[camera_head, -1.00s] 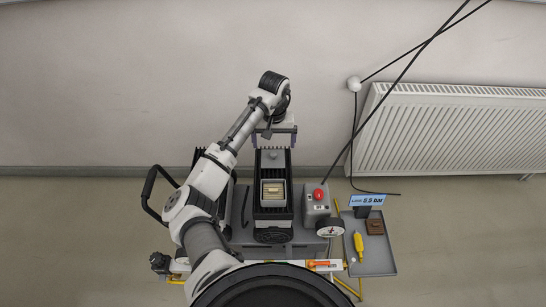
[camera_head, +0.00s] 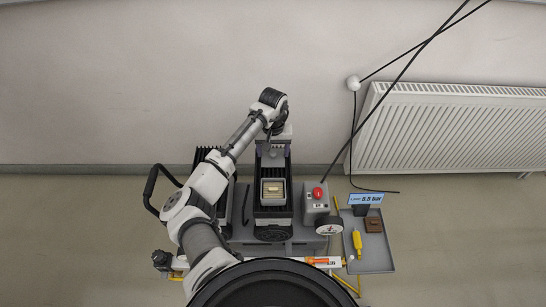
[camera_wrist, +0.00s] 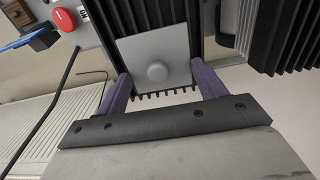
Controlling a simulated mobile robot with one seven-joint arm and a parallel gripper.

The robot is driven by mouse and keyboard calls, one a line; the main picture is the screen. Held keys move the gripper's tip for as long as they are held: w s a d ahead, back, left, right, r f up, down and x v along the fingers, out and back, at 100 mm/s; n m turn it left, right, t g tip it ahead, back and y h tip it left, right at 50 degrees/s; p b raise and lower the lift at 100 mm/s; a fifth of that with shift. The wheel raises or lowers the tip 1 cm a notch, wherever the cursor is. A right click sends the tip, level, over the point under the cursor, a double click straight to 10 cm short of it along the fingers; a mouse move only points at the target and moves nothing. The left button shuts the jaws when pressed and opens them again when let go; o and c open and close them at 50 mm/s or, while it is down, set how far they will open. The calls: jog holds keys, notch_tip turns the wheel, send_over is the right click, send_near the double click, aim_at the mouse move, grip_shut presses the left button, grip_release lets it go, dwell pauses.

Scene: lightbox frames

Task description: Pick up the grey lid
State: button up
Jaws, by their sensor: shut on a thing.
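The grey lid (camera_wrist: 158,58) is a flat square plate with a round knob in its middle. In the head view the lid (camera_head: 272,159) lies at the far end of the black finned housing (camera_head: 257,196). My gripper (camera_wrist: 160,74) has its two purple fingers against the lid's opposite edges and is shut on it. In the head view my gripper (camera_head: 273,145) is over the far end of the housing, its fingertips partly hidden by the wrist. I cannot tell whether the lid is lifted off the surface beneath it.
A grey box with a tan piece (camera_head: 273,190) sits on the housing in front of the lid. To the right are a red button box (camera_head: 318,206), a gauge (camera_head: 329,226) and a tray (camera_head: 378,263) with a yellow tool. Another finned block (camera_head: 205,158) stands left. The wall is behind.

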jog(key=shift+r, duration=0.1)
notch_tip(320, 180, up, 19)
jog(key=b, duration=0.1)
jog(key=p, duration=0.4)
send_over(273, 188)
notch_tip(273, 188, down, 8)
jog(key=f+b, duration=0.4)
jog(key=f, duration=0.1)
jog(key=shift+w, duration=0.35)
jog(key=shift+f+b, duration=0.65)
jog(key=shift+f, duration=0.2)
jog(key=shift+d+p, duration=0.1)
jog(key=shift+p, duration=0.2)
jog(key=shift+f, duration=0.15)
dwell(1.4)
